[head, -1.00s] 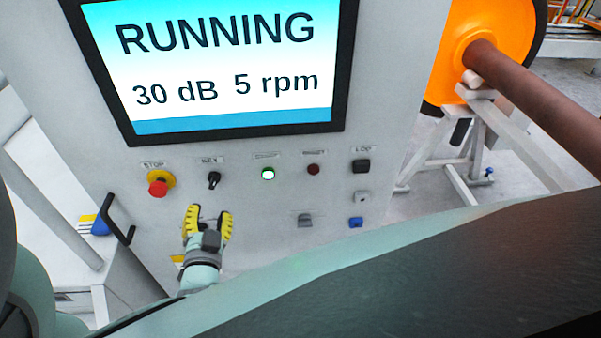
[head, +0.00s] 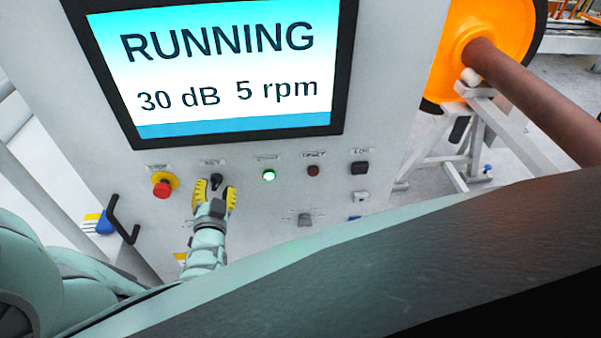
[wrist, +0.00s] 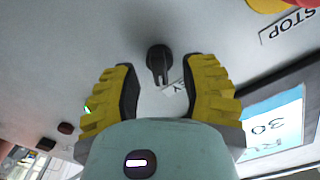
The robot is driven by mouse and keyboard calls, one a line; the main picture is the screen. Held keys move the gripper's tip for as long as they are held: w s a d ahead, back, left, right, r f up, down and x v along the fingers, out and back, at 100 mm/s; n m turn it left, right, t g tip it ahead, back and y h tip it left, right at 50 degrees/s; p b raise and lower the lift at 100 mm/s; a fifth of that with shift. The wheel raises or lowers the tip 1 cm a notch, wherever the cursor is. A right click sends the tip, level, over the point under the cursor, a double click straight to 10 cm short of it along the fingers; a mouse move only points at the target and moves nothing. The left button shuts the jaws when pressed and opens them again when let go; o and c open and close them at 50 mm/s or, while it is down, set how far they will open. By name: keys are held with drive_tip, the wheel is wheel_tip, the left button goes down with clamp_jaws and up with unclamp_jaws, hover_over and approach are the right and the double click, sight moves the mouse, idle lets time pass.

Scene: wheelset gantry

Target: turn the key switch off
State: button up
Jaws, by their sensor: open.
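The black key switch (head: 216,180) is on the grey panel below the screen, under a small label. In the wrist view the key switch (wrist: 159,62) shows dark and round with its key part pointing down the picture, between and just beyond my fingertips. My gripper (head: 215,193) has yellow pads and is open, one finger on each side of the key switch, in front of the panel. In the wrist view my gripper (wrist: 158,78) is empty. I cannot tell whether a finger touches the key switch.
A red stop button (head: 162,188) on a yellow base is left of the key switch. A lit green button (head: 268,175) and a dark red button (head: 313,170) are to the right. The screen (head: 220,65) reads RUNNING. A black handle (head: 122,220) stands out at lower left.

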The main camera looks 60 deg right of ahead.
drive_tip(key=shift+x, duration=1.15)
drive_tip(key=shift+s, duration=0.1)
clamp_jaws()
